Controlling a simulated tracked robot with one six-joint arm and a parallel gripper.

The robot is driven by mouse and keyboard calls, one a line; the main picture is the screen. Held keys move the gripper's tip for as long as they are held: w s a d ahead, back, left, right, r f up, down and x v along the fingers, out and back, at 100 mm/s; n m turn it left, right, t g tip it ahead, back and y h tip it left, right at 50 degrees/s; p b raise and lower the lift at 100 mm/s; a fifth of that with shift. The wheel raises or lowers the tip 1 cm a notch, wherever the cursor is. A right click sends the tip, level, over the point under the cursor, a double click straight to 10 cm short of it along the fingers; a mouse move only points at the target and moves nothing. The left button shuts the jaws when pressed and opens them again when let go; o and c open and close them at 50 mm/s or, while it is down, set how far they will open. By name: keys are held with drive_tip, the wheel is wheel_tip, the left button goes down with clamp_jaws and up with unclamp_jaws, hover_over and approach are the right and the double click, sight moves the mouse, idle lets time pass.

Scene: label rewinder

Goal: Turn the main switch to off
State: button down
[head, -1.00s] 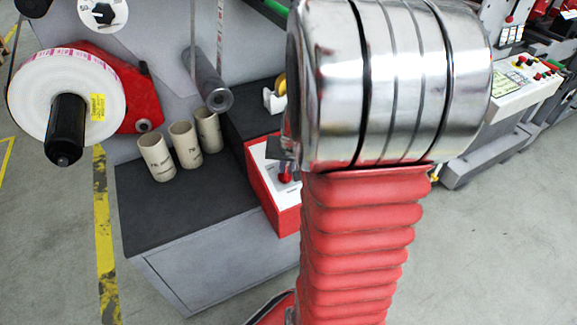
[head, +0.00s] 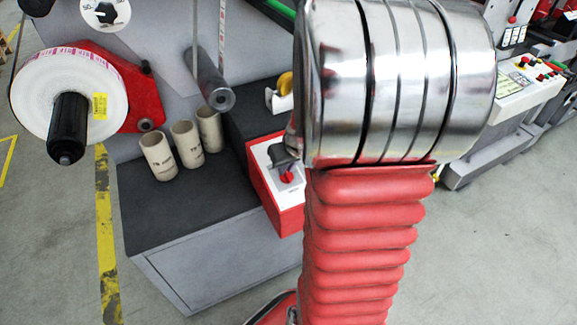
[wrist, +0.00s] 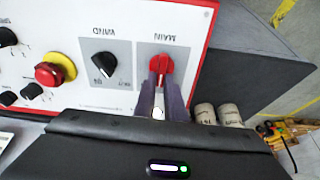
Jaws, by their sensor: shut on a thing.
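The main switch (wrist: 160,66) is a red rotary knob on a grey plate marked MAIN, which appears upside down in the wrist view. My gripper (wrist: 160,88) has its two fingers on either side of the knob's handle and is shut on it. The handle lies roughly upright in that picture; its pointer mark is too small to read. In the head view, the dark end of my gripper (head: 284,158) shows over the white panel of the red control box (head: 290,219). My arm hides part of the box there.
Beside the main switch are a black WIND knob (wrist: 104,66) and a red push button (wrist: 48,74) on a yellow collar. Cardboard tubes (head: 158,156) stand on the dark bench top (head: 150,205). A tape dispenser (head: 281,98) stands behind the box.

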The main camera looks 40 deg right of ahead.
drive_tip(key=n, duration=0.3)
drive_tip(key=shift+s+a+n+y, duration=0.1)
drive_tip(key=shift+a+n+y, duration=0.05)
drive_tip(key=shift+n+y, duration=0.2)
drive_tip(key=shift+a+f+n, duration=0.1)
drive_tip(key=shift+a+n, duration=0.1)
drive_tip(key=shift+n, duration=1.25)
drive_tip(key=c, duration=1.8)
unclamp_jaws()
drive_tip(key=shift+r, duration=0.2)
drive_tip(key=shift+s+r, duration=0.2)
drive_tip(key=shift+r, duration=0.3)
drive_tip(key=v, duration=1.2)
drive_tip(key=shift+s+d+r, duration=0.15)
drive_tip(key=shift+s, duration=0.05)
